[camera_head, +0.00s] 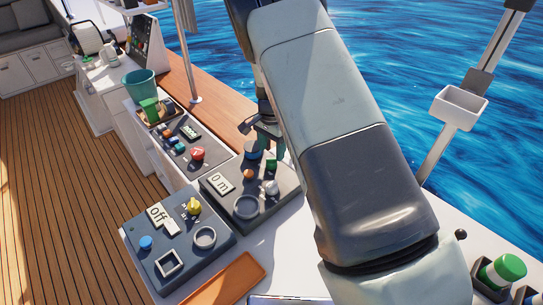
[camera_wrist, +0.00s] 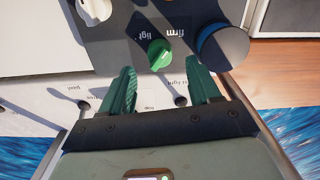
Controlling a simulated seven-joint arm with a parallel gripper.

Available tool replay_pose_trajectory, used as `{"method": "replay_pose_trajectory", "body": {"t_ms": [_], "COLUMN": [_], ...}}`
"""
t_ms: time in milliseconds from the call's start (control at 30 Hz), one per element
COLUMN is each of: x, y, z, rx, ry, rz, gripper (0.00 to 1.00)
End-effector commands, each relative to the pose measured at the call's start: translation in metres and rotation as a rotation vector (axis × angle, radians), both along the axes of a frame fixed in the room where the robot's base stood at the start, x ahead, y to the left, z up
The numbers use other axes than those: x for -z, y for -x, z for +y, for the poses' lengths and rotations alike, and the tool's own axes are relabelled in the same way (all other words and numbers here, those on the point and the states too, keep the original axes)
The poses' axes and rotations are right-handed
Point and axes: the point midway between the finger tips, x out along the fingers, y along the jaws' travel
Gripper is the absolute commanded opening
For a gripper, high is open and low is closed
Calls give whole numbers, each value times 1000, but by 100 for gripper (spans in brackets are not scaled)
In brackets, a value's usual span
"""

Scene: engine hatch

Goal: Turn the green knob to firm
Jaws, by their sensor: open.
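The green knob (camera_wrist: 160,54) sits on a dark grey panel (camera_wrist: 117,38) in the wrist view. The upside-down words "firm" and "light" are printed just above it, "firm" to the right of "light". A pale mark shows on the knob, but I cannot tell for sure which word it points to. The knob is small in the head view (camera_head: 272,165), close below my gripper (camera_head: 264,136). In the wrist view my gripper (camera_wrist: 158,76) is open, its green fingers apart and empty. The knob appears between and just beyond the fingertips.
A blue round knob (camera_wrist: 222,45) is close to the right of the green knob, and a white knob (camera_wrist: 93,10) is at the upper left. An orange knob (camera_head: 248,174) and a "0 m" display (camera_head: 220,182) share the panel. Another panel (camera_head: 180,245) stands in front.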

Motion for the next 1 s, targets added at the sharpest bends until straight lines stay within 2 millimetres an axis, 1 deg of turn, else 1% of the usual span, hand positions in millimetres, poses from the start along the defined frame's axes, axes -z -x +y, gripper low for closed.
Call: {"method": "replay_pose_trajectory", "body": {"t_ms": [33,100,200,333,500,867,933,1000], "x": [-12,-26,-43,-58,-64,-64,-68,-81], "y": [-1,-1,0,0,0,0,1,2], "z": [0,0,0,0,0,0,-1,-5], "rx": [0,2,1,0,1,1,-1,-8], "ry": [-1,-1,-1,-1,1,1,-2,-11], "rz": [-4,-3,-2,-1,1,1,-2,-11], "gripper": [62,62,62,62,62,62,62,62]}}
